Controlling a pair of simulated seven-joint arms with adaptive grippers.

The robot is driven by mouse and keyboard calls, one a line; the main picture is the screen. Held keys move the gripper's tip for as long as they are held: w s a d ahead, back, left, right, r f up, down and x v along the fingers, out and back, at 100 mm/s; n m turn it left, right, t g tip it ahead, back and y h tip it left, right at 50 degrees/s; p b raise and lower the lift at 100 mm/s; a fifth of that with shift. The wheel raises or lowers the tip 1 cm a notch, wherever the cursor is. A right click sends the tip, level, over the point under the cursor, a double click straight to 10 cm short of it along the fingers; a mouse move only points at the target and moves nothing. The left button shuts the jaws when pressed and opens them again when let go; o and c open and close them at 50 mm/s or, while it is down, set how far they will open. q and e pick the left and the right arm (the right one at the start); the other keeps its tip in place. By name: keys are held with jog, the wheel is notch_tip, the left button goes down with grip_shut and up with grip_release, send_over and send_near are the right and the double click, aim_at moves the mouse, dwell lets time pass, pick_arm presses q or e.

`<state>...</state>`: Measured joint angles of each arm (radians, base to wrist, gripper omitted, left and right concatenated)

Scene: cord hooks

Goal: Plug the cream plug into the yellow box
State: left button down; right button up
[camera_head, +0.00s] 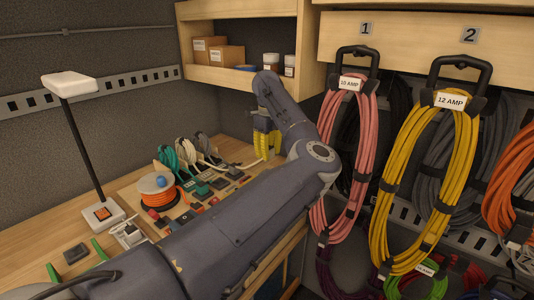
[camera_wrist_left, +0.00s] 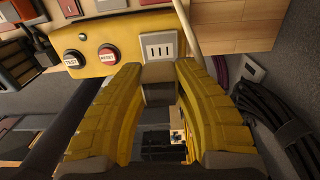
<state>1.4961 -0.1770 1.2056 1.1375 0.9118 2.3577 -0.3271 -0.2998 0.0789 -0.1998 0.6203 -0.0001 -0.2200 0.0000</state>
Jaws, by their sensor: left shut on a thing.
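The yellow box (camera_wrist_left: 92,64) fills the upper middle of the left wrist view. It has a black button (camera_wrist_left: 74,58), a red button (camera_wrist_left: 108,54) and a pale slotted socket (camera_wrist_left: 160,46). My left gripper (camera_wrist_left: 159,72) has its yellow fingers shut on a small block, apparently the cream plug (camera_wrist_left: 158,73), which looks grey-brown in shadow. The block appears just below the socket; I cannot tell whether they touch. A cream cord (camera_wrist_left: 189,27) runs upward behind the right finger. In the head view the gripper (camera_head: 266,143) is partly hidden by my arm. My right gripper is not visible.
An orange cord reel (camera_head: 158,192) and several small blocks lie on the wooden bench (camera_head: 45,240). A lamp (camera_head: 72,85) stands at left. Pink (camera_head: 322,190) and yellow (camera_head: 390,180) cord coils hang at right. A shelf (camera_head: 245,79) is above.

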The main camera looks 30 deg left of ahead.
pick_arm(q)
jog(key=shift+f, duration=0.1)
jog(key=shift+f, duration=2.75)
jog(key=shift+f, duration=0.65)
dwell(0.4)
jog(key=c, duration=1)
grip_release()
jog(key=shift+c, duration=0.2)
jog(key=shift+r, duration=0.1)
notch_tip(320, 180, up, 12)
jog(key=shift+f, duration=0.1)
jog(key=shift+a, duration=0.1)
